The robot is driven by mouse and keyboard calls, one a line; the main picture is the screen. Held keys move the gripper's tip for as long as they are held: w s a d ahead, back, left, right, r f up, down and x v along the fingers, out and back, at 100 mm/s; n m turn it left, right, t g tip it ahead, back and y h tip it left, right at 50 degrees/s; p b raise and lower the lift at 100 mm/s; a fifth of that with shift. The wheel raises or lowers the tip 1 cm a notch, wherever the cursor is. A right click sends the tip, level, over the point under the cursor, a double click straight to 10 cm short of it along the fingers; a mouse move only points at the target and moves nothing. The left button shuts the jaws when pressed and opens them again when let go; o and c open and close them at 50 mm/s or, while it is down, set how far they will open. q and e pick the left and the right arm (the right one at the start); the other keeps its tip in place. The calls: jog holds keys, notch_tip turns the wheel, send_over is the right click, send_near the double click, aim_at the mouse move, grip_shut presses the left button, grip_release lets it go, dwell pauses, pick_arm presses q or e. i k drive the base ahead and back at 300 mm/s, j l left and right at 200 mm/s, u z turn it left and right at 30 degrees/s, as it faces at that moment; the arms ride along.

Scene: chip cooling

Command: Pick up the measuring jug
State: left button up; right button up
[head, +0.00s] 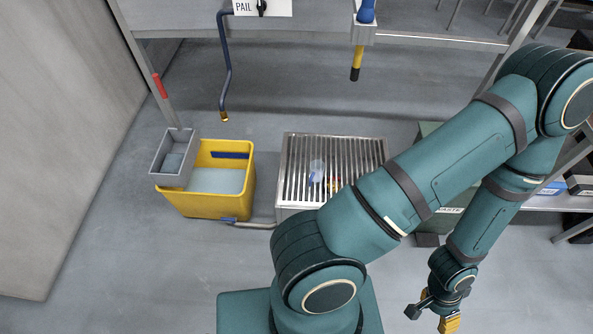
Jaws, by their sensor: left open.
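The measuring jug looks to be the small clear vessel (317,169) with a blue patch, on the slatted metal grate of a drain stand (295,160) in the middle of the head view. Its handle and markings are too small to make out. My left gripper (438,311) is at the lower right, open and empty, hanging low over the floor. It is well apart from the jug, to its right and nearer the bottom edge. My left arm crosses in front of the stand's right side and hides part of it. My right gripper is not in view.
A small red and yellow item (335,184) lies beside the jug on the grate. A yellow bucket (207,205) with a grey bin (173,158) stands left. A hose (226,75) hangs from the bench behind. A green waste box (447,222) is partly behind my arm.

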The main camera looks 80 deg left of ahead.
aim_at(319, 164)
jog(key=u, duration=2.5)
